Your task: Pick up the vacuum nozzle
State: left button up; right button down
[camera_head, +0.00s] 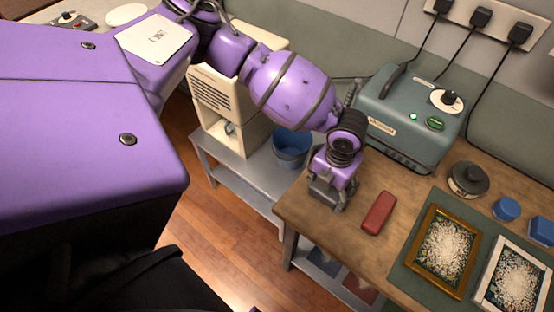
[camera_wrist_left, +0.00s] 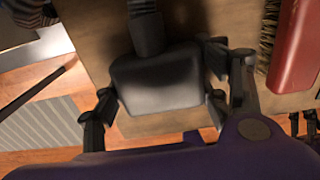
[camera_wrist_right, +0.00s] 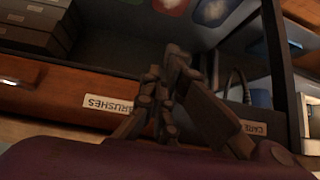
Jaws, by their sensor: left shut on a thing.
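The vacuum nozzle (camera_wrist_left: 158,78) is a dark grey block with a ribbed hose rising from its top edge in the left wrist view. My left gripper (camera_wrist_left: 162,98) is shut on it, one finger at each side. In the head view, my left gripper (camera_head: 326,196) is at the near left corner of the wooden worktop, and the nozzle is mostly hidden by it. I cannot tell whether the nozzle touches the worktop. My right gripper (camera_wrist_right: 164,72) shows only in the right wrist view, with its fingers close together and nothing seen between them, in front of a drawer labelled "BRUSHES".
A red brush (camera_head: 378,213) lies just right of the left gripper. The green vacuum machine (camera_head: 405,120) stands behind it. Two framed pictures (camera_head: 445,250) lie on a green mat at the right. A blue bucket (camera_head: 291,148) stands on a lower grey shelf at the left.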

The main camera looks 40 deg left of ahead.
pick_arm(q)
jog(key=shift+w+r, duration=0.1)
jog(key=shift+r, duration=0.6)
jog(key=s+r, duration=1.1)
jog(key=s, duration=0.3)
jog(key=shift+s+r+p, duration=0.15)
jog(key=shift+r+p, duration=0.1)
jog(key=shift+p, duration=0.2)
